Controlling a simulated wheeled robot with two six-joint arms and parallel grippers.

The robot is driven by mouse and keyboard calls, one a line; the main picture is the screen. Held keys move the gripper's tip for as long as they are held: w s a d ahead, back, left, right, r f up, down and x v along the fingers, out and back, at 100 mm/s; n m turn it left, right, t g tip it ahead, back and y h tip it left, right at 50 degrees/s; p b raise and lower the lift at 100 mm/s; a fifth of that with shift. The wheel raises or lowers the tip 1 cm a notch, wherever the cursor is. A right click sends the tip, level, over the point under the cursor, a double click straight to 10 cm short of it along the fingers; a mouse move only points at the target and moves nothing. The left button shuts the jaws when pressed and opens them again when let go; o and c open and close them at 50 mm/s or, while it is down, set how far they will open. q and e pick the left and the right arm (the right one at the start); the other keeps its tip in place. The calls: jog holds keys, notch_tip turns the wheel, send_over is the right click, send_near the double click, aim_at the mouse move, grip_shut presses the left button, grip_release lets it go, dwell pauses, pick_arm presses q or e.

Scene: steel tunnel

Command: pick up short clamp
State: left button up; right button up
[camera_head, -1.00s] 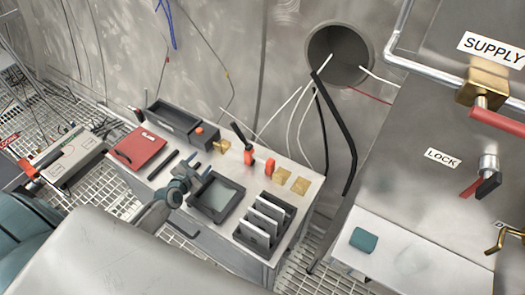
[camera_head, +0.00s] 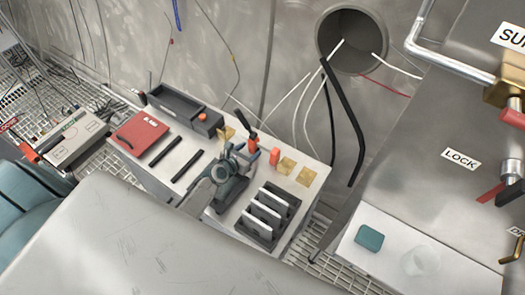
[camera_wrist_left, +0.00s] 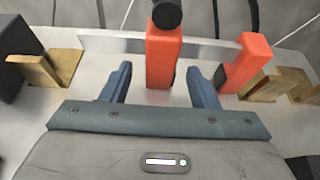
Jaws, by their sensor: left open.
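The short clamp shows as a bar clamp with two orange jaws, a thin metal bar and a black handle. In the head view, its orange handle jaw (camera_head: 253,147) and orange end jaw (camera_head: 275,156) stand near the back of the bench. In the left wrist view, the handle jaw (camera_wrist_left: 163,58) stands between my fingers, and the end jaw is at right. My left gripper (camera_head: 244,153) is open at the clamp and also shows in the left wrist view (camera_wrist_left: 160,78). The fingers lie either side of the handle jaw; contact cannot be told. My right gripper is not in view.
Brass blocks (camera_head: 286,165) flank the clamp. A black slotted rack (camera_head: 291,200) with pale plates stands in front. A red case (camera_head: 141,133), a long dark bin (camera_head: 185,112) and dark bars (camera_head: 165,151) lie left. The steel wall is close behind.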

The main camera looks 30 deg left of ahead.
pick_arm(q)
jog(key=shift+b+x, duration=0.3)
jog(key=shift+x, duration=0.9)
jog(key=shift+s, duration=0.1)
grip_shut()
jog(key=shift+r, duration=0.15)
